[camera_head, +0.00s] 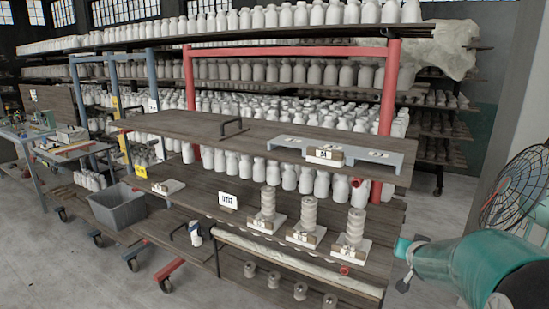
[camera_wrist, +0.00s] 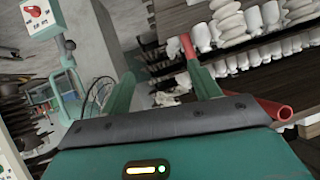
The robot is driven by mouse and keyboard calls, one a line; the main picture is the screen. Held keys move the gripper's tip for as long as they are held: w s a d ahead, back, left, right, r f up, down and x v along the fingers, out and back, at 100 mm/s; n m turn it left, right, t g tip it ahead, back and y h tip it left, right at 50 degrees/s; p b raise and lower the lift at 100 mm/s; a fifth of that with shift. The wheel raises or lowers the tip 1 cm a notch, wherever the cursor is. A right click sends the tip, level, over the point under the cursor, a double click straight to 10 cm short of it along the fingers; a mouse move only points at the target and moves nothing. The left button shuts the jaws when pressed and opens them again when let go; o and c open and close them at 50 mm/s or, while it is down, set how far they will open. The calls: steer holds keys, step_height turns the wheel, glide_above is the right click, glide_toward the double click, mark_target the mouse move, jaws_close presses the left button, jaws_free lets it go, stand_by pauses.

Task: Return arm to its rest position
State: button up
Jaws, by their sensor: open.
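My gripper (camera_wrist: 162,74) shows in the wrist view with its two teal fingers spread apart. Nothing is held between them; only distant background shows in the gap. In the head view, a teal part of my arm reaches in from the lower right edge, beside the right end of the shelf rack. The fingers cannot be made out clearly there. The wrist view is tilted, with the rack's shelves and white bottles at its upper right.
The wooden rack (camera_head: 190,128) holds rows of white bottles (camera_head: 300,180). Stacked clay pieces (camera_head: 310,215) stand on its lower shelf, near a grey tray (camera_head: 385,157) above. A grey bin (camera_head: 118,202) sits at left. A fan (camera_head: 515,185) stands at right. Floor (camera_head: 455,195) shows behind my arm.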

steer(key=s+a+r+n+g+y, duration=0.15)
steer(key=s+a+r, duration=0.25)
steer(key=s+a, duration=0.45)
steer(key=s+a+n+g+y, duration=0.1)
steer(key=s+a+n+g, duration=0.1)
steer(key=s+a, duration=0.5)
steer(key=s+a+n+g+y, duration=0.2)
steer(key=s+a, duration=0.5)
steer(key=s, duration=0.8)
steer(key=shift+s+r, duration=0.2)
steer(key=shift+r, duration=0.1)
steer(key=shift+n, duration=0.25)
